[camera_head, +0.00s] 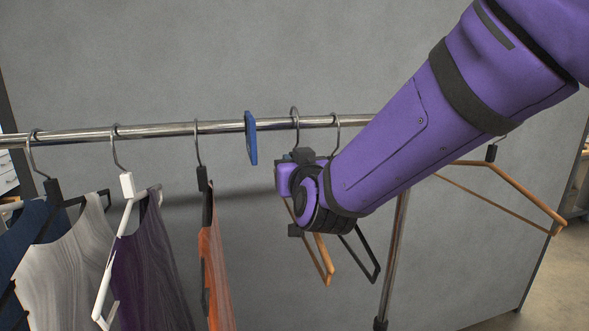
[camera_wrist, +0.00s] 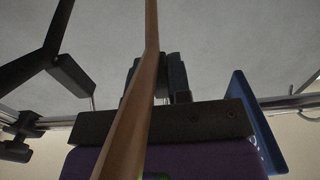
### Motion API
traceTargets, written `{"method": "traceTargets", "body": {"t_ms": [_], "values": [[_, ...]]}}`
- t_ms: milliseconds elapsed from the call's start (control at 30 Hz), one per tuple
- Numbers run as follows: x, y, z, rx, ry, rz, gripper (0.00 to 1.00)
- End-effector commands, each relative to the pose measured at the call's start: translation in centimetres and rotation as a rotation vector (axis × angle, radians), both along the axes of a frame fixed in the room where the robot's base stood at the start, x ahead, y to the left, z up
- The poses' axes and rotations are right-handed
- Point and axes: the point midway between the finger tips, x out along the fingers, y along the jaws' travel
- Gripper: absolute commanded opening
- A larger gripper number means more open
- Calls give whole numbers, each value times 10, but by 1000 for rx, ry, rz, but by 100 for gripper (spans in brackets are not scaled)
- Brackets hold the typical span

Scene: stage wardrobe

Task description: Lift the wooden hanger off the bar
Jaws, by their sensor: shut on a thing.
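The wooden hanger (camera_head: 325,262) is mostly hidden behind my gripper and arm in the head view. Its hook (camera_head: 295,112) is at the bar (camera_head: 225,126), its top higher above the bar than the neighbouring hooks. I cannot tell whether the hook tip is clear of the bar. My gripper (camera_head: 300,157) is shut on the hanger just below the hook. In the wrist view the hanger's wooden arm (camera_wrist: 137,110) runs lengthwise past the fingers of my gripper (camera_wrist: 160,80).
A black hanger (camera_head: 366,262) hangs close on the right; a blue divider (camera_head: 251,138) sits on the bar to the left. Further left hang garments, including an orange one (camera_head: 213,270). Another wooden hanger (camera_head: 515,188) is at the right, behind my arm.

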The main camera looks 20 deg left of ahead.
Motion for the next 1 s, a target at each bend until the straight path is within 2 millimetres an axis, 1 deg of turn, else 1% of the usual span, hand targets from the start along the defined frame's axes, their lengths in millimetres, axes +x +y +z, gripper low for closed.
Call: {"method": "traceTargets", "body": {"t_ms": [500,867,1000], "values": [[0,0,18,1,0,0,0],[0,0,19,1,-1,0,0],[-4,-3,19,1,-1,0,0]]}}
